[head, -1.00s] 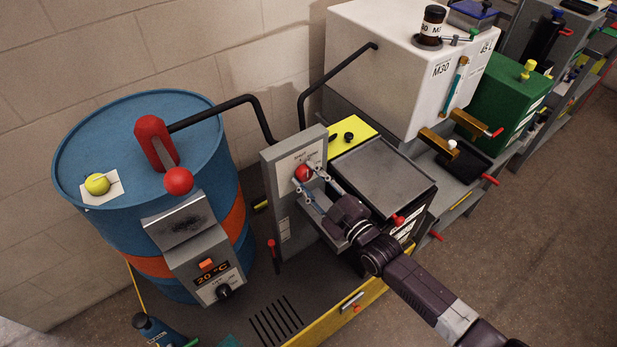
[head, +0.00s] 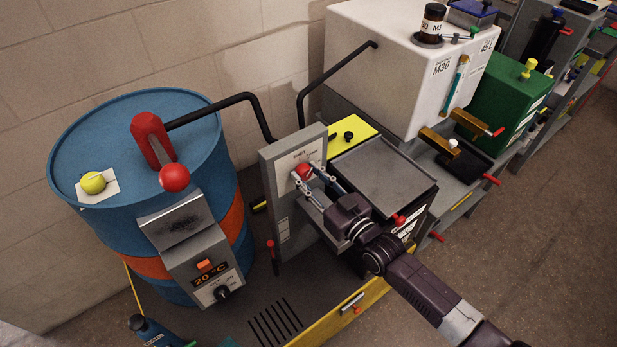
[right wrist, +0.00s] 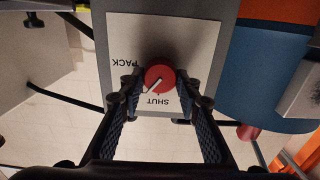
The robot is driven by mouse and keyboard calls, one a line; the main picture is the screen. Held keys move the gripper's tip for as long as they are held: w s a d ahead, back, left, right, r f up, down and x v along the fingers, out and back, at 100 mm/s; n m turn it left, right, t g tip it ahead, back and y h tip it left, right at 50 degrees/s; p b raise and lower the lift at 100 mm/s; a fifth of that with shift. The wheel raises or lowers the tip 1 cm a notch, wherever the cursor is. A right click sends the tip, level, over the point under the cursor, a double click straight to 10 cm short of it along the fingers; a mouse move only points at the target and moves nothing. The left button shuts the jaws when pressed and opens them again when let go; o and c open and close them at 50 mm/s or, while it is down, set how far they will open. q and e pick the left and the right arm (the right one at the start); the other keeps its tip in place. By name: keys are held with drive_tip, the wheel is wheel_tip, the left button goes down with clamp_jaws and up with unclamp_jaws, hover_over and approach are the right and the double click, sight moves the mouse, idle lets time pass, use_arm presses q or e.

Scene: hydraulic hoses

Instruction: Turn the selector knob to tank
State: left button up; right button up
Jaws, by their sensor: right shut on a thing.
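The selector knob (head: 303,171) is red and round, on a white label plate (head: 287,163) on a grey upright panel (head: 272,189). In the right wrist view the knob (right wrist: 159,77) has a white line slanting down-left, its lower end near the left of the word SHUT. That view is upside down; the word PACK is left of the knob. I see no word TANK there; part of the label is behind the fingers. My right gripper (head: 307,179) is shut on the knob, a finger on each side. My left gripper is out of view.
A blue drum (head: 100,130) with a red handle and a temperature box stands left of the panel. Black pipes (head: 225,105) run above it. A grey flat-topped box (head: 385,175) is close behind my right gripper. A white tank (head: 400,70) stands behind.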

drive_tip(key=shift+m, duration=1.1)
drive_tip(key=o, duration=1.2)
drive_tip(key=shift+c, duration=0.2)
drive_tip(key=v, duration=1.2)
